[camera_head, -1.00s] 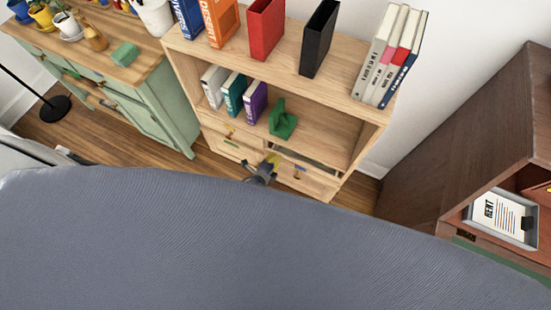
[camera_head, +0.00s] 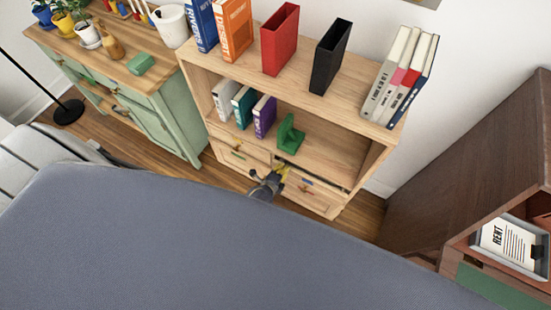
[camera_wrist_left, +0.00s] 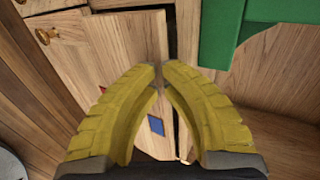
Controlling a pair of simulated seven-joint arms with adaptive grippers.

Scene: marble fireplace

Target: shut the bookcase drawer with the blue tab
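The wooden bookcase (camera_head: 368,160) stands at the middle right, with small drawers under its lower shelf. The right drawer (camera_head: 318,197) has a blue tab (camera_head: 306,182) on its front; a narrow dark gap shows along its top edge. In the left wrist view the blue tab (camera_wrist_left: 155,125) is a diamond seen between my fingers, with a dark gap beside the drawer front. My left gripper (camera_head: 283,172) is at this drawer's front, left of the tab. Its yellow fingers (camera_wrist_left: 159,70) meet at the tips, holding nothing visible. My right gripper is not in view.
A green bookend (camera_head: 290,134) and several books sit on the lower shelf; red and black holders stand on top. A green cabinet (camera_head: 170,120) is at left, a dark wooden cabinet (camera_head: 470,150) at right. A large grey surface (camera_head: 220,240) hides the foreground.

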